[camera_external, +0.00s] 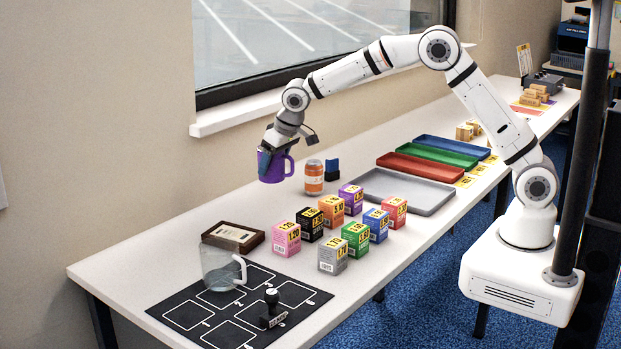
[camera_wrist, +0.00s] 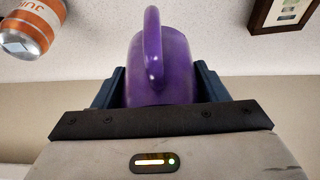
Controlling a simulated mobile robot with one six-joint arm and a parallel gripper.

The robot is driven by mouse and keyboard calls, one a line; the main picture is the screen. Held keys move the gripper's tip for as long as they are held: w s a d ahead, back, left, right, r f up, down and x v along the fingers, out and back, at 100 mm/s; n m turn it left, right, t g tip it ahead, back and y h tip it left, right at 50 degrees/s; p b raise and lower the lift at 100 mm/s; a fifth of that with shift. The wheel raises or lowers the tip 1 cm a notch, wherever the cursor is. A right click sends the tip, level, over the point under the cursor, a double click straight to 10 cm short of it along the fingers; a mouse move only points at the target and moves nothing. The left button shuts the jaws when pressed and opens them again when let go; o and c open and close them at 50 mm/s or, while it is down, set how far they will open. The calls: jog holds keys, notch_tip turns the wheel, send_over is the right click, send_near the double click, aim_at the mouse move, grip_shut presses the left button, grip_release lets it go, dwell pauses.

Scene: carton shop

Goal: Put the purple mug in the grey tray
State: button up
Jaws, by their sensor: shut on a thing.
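The purple mug (camera_external: 272,166) is in my gripper (camera_external: 270,146), which is shut on it. The mug is held upright above the back part of the table, to the left of the orange can. In the wrist view the purple mug (camera_wrist: 160,62) sits between the two dark fingers of my gripper (camera_wrist: 160,88), with its handle toward the camera. The grey tray (camera_external: 403,192) lies empty on the table, right of the mug and beyond the orange can. The tray does not show in the wrist view.
An orange can (camera_external: 314,178) and a dark blue block (camera_external: 332,170) stand between mug and tray. Several small coloured cartons (camera_external: 333,211) stand in front. A clear mug (camera_external: 220,268) stands on a black numbered mat (camera_external: 190,300). Red (camera_external: 413,167), green and blue trays lie farther back.

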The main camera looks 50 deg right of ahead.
jog(key=shift+d+r, duration=0.1)
jog(key=shift+r, duration=0.25)
jog(key=shift+d+r, duration=0.1)
jog(key=shift+d, duration=0.25)
jog(key=s+d+r+m+b, duration=0.15)
jog(key=s+d, duration=0.25)
jog(key=d, duration=0.8)
jog(key=m+h+b, duration=0.2)
jog(key=m+b, duration=0.1)
jog(key=m, duration=0.1)
send_over(395, 192)
jog(key=shift+g, duration=0.3)
notch_tip(395, 192, down, 7)
jog(key=shift+f, duration=2)
